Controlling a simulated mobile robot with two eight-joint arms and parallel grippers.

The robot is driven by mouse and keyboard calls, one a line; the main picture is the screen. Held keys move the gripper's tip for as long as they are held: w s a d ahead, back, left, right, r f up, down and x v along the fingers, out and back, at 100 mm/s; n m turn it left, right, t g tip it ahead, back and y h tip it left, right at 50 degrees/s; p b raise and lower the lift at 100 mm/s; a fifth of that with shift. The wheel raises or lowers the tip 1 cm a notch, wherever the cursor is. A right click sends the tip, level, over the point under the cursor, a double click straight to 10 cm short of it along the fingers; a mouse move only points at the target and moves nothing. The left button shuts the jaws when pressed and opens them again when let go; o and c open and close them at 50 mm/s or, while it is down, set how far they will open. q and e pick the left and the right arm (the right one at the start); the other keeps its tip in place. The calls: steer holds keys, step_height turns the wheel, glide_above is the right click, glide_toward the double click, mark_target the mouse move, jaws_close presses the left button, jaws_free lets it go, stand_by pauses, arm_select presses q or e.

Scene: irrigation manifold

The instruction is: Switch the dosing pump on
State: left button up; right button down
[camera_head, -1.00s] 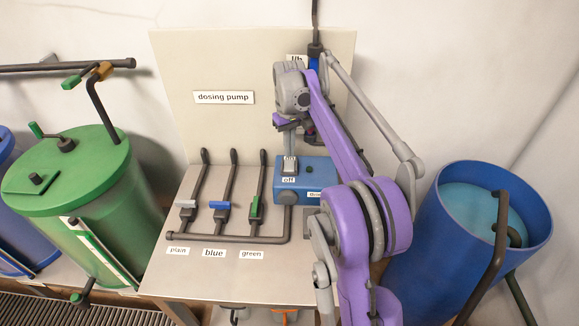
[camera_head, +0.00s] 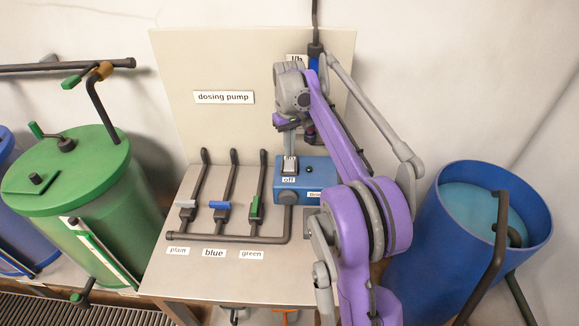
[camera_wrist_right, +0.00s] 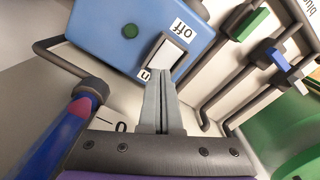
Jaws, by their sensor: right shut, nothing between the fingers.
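The dosing pump is a blue box (camera_head: 313,173) on the table; it also fills the top of the right wrist view (camera_wrist_right: 112,25). Its white rocker switch (camera_wrist_right: 165,55) sits between an "off" label (camera_wrist_right: 181,28) and an "on" label mostly covered by my fingers. The switch shows in the head view (camera_head: 290,166) too. My right gripper (camera_wrist_right: 161,88) is shut and empty, its fingertips at the switch's "on" end; contact is hard to tell. In the head view the right gripper (camera_head: 290,150) points down from above. My left gripper is not in view.
Three valve levers, grey (camera_head: 186,204), blue (camera_head: 220,205) and green (camera_head: 255,206), stand on a pipe left of the pump. A dark green round spot (camera_wrist_right: 129,30) is on the pump. A blue barrel (camera_head: 438,240) stands at right, a green tank (camera_head: 75,175) at left.

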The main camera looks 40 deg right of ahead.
mark_target(290, 162)
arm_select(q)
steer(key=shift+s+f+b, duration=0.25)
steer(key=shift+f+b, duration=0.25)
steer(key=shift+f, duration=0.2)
arm_select(e)
steer(key=shift+f, duration=1.2)
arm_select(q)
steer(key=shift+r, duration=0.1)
arm_select(e)
steer(key=shift+r, duration=0.1)
arm_select(q)
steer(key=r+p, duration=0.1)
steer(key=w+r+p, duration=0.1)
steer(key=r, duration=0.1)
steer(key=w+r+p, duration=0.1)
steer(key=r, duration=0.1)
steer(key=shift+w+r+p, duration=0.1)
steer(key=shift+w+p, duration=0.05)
steer(key=shift+p, duration=0.25)
arm_select(e)
step_height(290, 162, up, 7)
steer(key=shift+f, duration=0.1)
